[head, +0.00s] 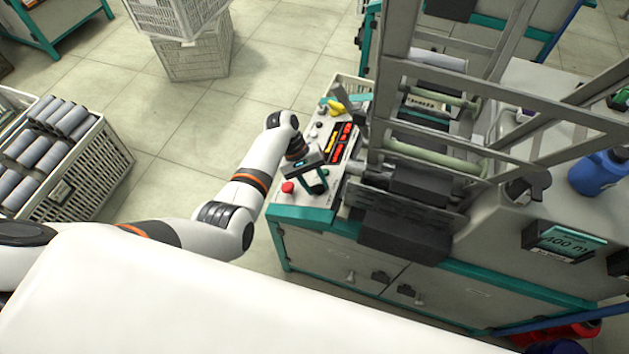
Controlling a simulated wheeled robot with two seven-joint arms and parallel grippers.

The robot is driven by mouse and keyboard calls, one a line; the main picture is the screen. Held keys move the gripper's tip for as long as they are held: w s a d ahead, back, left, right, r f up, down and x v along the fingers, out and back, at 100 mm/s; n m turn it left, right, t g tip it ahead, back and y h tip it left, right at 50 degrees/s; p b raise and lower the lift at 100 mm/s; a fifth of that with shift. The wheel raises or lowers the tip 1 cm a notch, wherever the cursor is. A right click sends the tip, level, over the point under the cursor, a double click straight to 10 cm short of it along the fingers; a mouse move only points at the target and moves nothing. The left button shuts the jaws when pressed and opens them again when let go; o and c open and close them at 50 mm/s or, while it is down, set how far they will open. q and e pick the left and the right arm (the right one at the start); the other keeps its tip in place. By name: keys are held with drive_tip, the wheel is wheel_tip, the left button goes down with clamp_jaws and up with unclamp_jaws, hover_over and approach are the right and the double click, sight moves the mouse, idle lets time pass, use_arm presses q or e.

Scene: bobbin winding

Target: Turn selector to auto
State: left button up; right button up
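The control panel (285,198) is a light sloped face with teal edges on the machine's left end. It carries red and amber lit displays (346,132), a red mushroom button (288,187) at its near end, and small knobs and buttons toward the far end. I cannot make out the selector; the gripper covers part of the panel. My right gripper is not in view.
The machine's grey metal frame and rollers (440,158) rise close to the right of the panel. A blue jug (598,172) stands at the right. A crate of grey bobbins (75,165) is at the left. Open floor lies between crate and machine.

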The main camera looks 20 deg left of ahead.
use_arm(q)
drive_tip(key=shift+c, duration=0.8)
drive_tip(key=shift+m, duration=0.3)
drive_tip(key=shift+m+p, duration=0.35)
drive_tip(key=shift+m, duration=0.35)
drive_tip(key=m+p, duration=0.1)
drive_tip(key=m, duration=0.2)
drive_tip(key=shift+r+y, duration=0.1)
drive_tip(key=shift+y, duration=0.3)
drive_tip(key=m, duration=0.4)
drive_tip(key=shift+m+y+p, duration=0.3)
drive_tip(key=shift+p, duration=0.05)
drive_tip(key=shift+m, duration=1.1)
drive_tip(key=shift+w, duration=0.1)
